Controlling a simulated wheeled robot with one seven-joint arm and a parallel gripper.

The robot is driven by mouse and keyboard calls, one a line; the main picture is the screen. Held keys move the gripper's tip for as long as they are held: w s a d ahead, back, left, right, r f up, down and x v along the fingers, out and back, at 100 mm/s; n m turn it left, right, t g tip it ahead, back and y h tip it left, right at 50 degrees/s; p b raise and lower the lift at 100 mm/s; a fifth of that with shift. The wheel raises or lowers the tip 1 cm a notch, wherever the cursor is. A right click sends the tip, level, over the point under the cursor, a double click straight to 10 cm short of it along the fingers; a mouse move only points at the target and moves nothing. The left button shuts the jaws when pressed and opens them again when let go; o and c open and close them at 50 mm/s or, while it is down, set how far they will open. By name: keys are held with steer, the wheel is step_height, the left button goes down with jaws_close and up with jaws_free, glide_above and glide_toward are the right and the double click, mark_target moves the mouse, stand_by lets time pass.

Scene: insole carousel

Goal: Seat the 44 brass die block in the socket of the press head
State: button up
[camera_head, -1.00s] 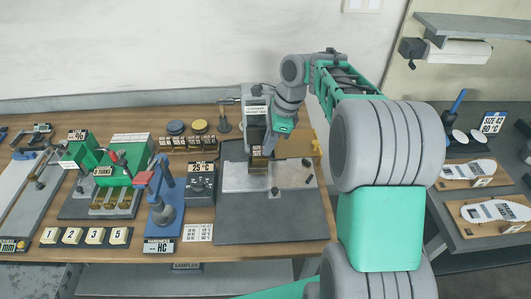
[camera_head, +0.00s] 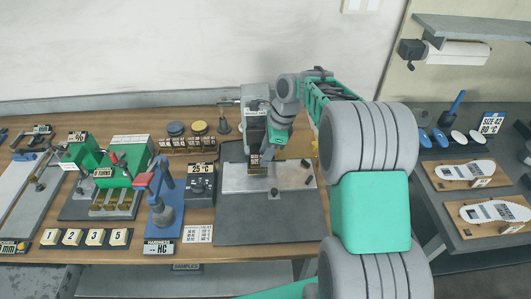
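The press (camera_head: 256,98) is a grey upright column on a dark base plate with a lighter metal bed. A small brass-coloured piece (camera_head: 254,160) shows low at the front of its head; I cannot read a number on it, and the socket is too small to make out. My gripper (camera_head: 268,163) points down close in front and to the right of the press head, beside the brass piece. Its fingers are small and partly merged with the press, so whether they are open or hold the piece cannot be told.
A 25 °C box (camera_head: 201,180) and a blue hardness tester (camera_head: 164,205) stand further left. The dark base plate (camera_head: 270,225) is clear at the front. Insoles lie on boards (camera_head: 466,174) on the right table.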

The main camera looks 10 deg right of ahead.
steer(key=w+p+v, duration=0.1)
steer(key=p+v, duration=0.1)
steer(key=v, duration=1)
steer(key=s+a+r+n+t, duration=0.1)
steer(key=s+a+r+n, duration=0.2)
steer(key=s+a+n, duration=0.15)
steer(key=s+f+n+t+h, duration=0.2)
steer(key=s+n+t+h, duration=0.1)
steer(key=s+n, duration=1.2)
steer(key=shift+d+n, duration=0.35)
steer(key=shift+d, duration=0.15)
steer(key=shift+s+d, duration=0.1)
